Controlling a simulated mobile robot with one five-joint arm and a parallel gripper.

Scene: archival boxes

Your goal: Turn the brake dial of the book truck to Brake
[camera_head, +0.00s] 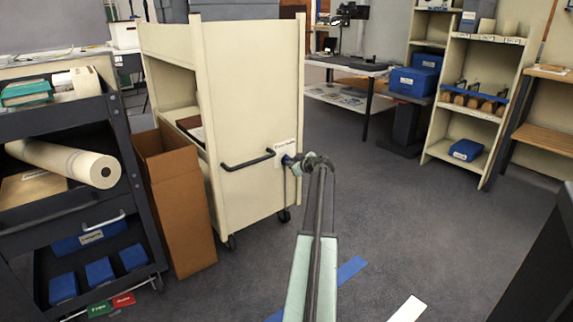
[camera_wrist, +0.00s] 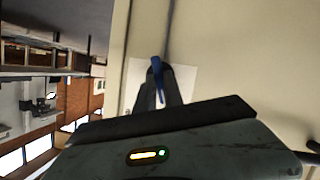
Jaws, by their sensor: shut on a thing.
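The book truck (camera_head: 245,95) is a tall cream cart on casters, with a black handle (camera_head: 247,162) on its end panel. A white label plate (camera_head: 285,147) sits near the panel's right edge. My gripper (camera_head: 289,160) reaches the panel there and is shut on the blue brake dial. In the wrist view the blue dial (camera_wrist: 157,66) shows between the dark fingers (camera_wrist: 160,85), in front of the white plate (camera_wrist: 185,80). The fingers hide most of the dial and part of the plate, so I cannot read its setting.
A dark cart (camera_head: 60,215) with a paper roll (camera_head: 65,163) and blue boxes stands at the left. A tall brown box (camera_head: 180,205) stands beside the truck. Cream shelves (camera_head: 470,100) and a table (camera_head: 345,66) are behind. The grey floor (camera_head: 400,220) at right is mostly clear.

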